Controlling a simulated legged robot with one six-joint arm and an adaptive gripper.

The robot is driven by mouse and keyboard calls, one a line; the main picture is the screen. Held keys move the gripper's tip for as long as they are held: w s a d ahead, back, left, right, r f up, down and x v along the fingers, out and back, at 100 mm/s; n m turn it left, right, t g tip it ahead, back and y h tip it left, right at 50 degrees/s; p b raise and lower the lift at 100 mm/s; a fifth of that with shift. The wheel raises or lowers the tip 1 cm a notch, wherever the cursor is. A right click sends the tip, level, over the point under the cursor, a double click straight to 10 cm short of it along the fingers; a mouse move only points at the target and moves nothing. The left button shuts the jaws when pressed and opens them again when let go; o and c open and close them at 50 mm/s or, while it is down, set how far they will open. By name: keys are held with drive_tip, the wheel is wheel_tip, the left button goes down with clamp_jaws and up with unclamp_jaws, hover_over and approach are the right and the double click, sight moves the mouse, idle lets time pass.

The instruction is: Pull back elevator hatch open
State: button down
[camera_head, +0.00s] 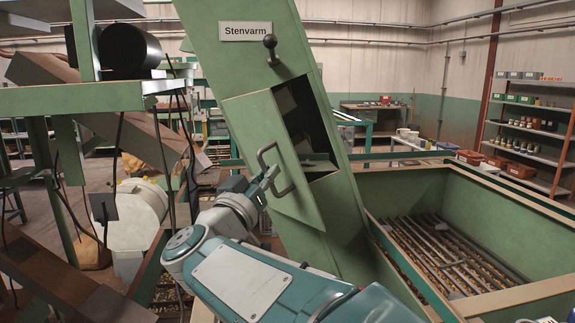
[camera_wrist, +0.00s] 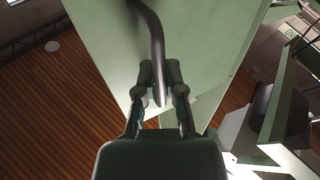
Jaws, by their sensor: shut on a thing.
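The green elevator (camera_head: 235,65) stands tilted in the middle of the head view, with a "Stenvarm" label (camera_head: 246,30) near its top. Its green hatch panel (camera_head: 250,115) sits aslant to the left of a dark opening (camera_head: 305,115), part of which is uncovered. A dark bar handle (camera_head: 284,178) is fixed to the hatch; it also shows in the wrist view (camera_wrist: 152,30). My gripper (camera_wrist: 162,92) is shut on the handle, with a finger on each side of it. In the head view my gripper (camera_head: 268,181) meets the handle's left side.
A dark ball-topped knob (camera_head: 270,45) sticks out above the opening. A large green hopper (camera_head: 470,182) with a bar grate stands to the right. A green frame (camera_head: 70,99) with hanging cables and a white drum (camera_head: 138,215) are at left.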

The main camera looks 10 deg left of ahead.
drive_tip(key=s+a+f+m+g+h, duration=0.1)
drive_tip(key=s+a+f+m+h, duration=0.1)
drive_tip(key=a+h, duration=0.2)
drive_tip(key=shift+a+f+m+h, duration=0.3)
drive_tip(key=shift+a+m, duration=0.1)
drive_tip(key=shift+a, duration=1.25)
drive_tip(key=c, duration=0.7)
unclamp_jaws()
drive_tip(key=shift+f, duration=0.1)
drive_tip(key=v, duration=1.2)
